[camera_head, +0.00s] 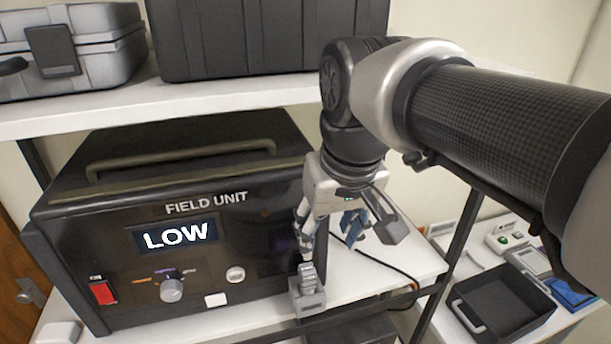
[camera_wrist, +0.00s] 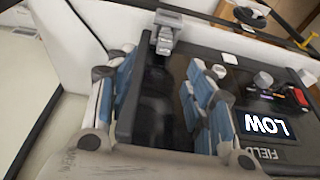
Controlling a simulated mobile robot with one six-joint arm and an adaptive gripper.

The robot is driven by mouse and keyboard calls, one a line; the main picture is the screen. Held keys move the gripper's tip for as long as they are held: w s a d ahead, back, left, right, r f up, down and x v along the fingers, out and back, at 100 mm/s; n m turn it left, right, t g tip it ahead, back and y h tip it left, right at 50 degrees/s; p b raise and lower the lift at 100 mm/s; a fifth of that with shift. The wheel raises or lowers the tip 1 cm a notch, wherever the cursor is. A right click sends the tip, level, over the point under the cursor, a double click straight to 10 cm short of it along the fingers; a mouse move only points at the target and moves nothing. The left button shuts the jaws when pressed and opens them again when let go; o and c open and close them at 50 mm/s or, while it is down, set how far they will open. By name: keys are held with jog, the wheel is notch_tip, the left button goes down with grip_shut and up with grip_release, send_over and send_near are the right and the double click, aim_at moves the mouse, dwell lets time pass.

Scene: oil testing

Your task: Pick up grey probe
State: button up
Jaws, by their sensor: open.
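The grey probe (camera_head: 307,274) stands upright in a small grey holder (camera_head: 310,303) on the shelf, before the right front corner of the field unit. It also shows in the wrist view (camera_wrist: 166,36), beyond the fingertips and roughly between their lines. My gripper (camera_head: 329,236) is open, with blue pads on its fingers, and is above and slightly right of the probe in the head view. In the wrist view my gripper (camera_wrist: 152,78) has nothing between its fingers. Whether a finger touches the probe cannot be told.
The black field unit (camera_head: 190,285) reads LOW and fills the shelf to the left. An upper shelf (camera_head: 230,98) with cases is close above. A black cable (camera_head: 385,268) runs behind the gripper. A black bin (camera_head: 505,310) stands at lower right.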

jog(key=b, duration=0.1)
send_near(308, 268)
jog(key=x, duration=0.5)
jog(key=shift+s+d+f, duration=0.15)
jog(key=shift+s+d, duration=0.1)
jog(key=shift+d, duration=0.1)
jog(key=shift+w+a+b+x, duration=0.1)
jog(key=shift+a+x, duration=0.05)
jog(key=shift+x, duration=0.75)
jog(key=shift+w+a+b+x, duration=0.1)
jog(key=shift+a+x, duration=0.05)
jog(key=shift+x, duration=0.75)
jog(key=shift+w+a+b+x, duration=0.1)
jog(key=shift+a+x, duration=0.05)
jog(key=shift+x, duration=0.75)
jog(key=shift+c, duration=0.5)
grip_shut()
